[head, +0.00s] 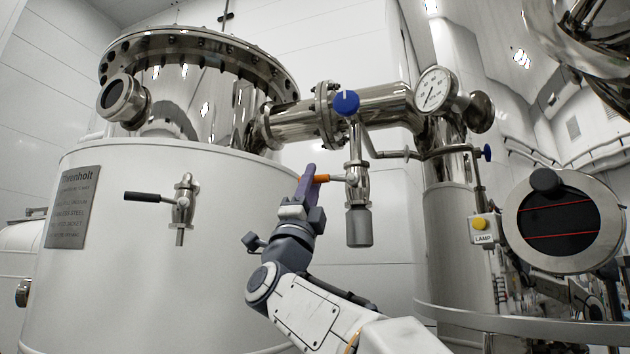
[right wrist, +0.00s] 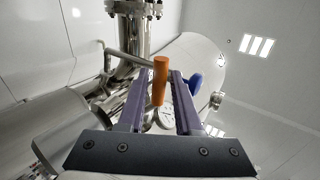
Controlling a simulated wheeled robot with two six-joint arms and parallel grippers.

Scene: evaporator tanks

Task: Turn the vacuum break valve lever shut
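The vacuum break valve (head: 353,188) is a steel fitting hanging under the horizontal pipe, with a dark grey cylinder at its lower end. Its orange lever (head: 321,178) sticks out roughly level to the left. My right gripper (head: 308,181) is at the lever's free end, with purple fingers. In the right wrist view, the orange lever (right wrist: 160,80) stands between the two fingers of the right gripper (right wrist: 161,84). The fingers are apart, with a narrow gap seeming to show on each side of the lever. My left gripper is not in view.
A black-handled tap (head: 184,202) sticks out of the white tank (head: 110,250) at left. A blue knob (head: 346,102) and a pressure gauge (head: 433,90) sit above the valve. A yellow lamp button (head: 479,224) and round sight port (head: 565,222) are at right.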

